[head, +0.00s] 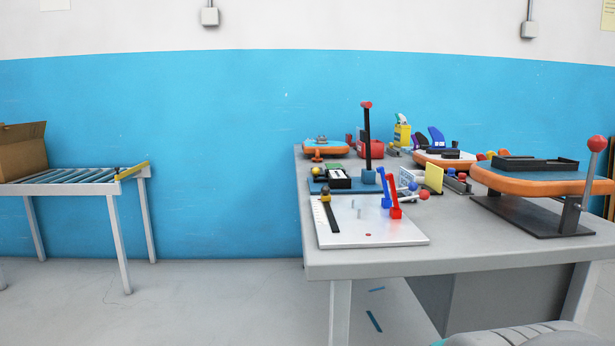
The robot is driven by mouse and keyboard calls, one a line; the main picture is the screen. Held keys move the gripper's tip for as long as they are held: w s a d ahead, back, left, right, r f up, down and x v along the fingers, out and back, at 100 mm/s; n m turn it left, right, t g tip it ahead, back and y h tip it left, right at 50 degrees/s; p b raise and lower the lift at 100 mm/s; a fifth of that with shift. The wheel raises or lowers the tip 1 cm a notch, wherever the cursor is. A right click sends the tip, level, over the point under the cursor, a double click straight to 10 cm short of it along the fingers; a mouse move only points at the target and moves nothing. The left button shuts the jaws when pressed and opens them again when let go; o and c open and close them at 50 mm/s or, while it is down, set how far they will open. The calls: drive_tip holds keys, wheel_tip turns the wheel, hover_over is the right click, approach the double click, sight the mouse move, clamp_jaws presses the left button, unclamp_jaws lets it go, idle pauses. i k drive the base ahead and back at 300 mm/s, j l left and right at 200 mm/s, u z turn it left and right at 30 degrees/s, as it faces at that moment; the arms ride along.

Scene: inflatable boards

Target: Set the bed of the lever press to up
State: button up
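I cannot tell for sure which device is the lever press. One candidate is a blue-based device (322,188) in the middle of the table, with a tall black upright lever (367,135) topped by a red knob. Another is the large device at the right, with a raised orange and blue bed (532,178) over a dark base plate (530,217). A grey lever with a red ball (597,144) stands at its right side, tilted slightly. My gripper is not in view.
The grey table (460,257) has a clear front strip. A white plate (350,233) with small red and blue levers (394,198) lies near its left front. More orange-edged devices (322,149) stand behind. A roller stand (75,178) with a cardboard box (22,152) is at left; the floor between is free.

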sight(316, 171)
drive_tip(key=i+j+z, duration=0.25)
drive_tip(key=j, duration=0.15)
drive_tip(key=i+j+z, duration=0.2)
drive_tip(key=j, duration=0.2)
drive_tip(key=k+j, duration=0.1)
drive_tip(key=j, duration=0.3)
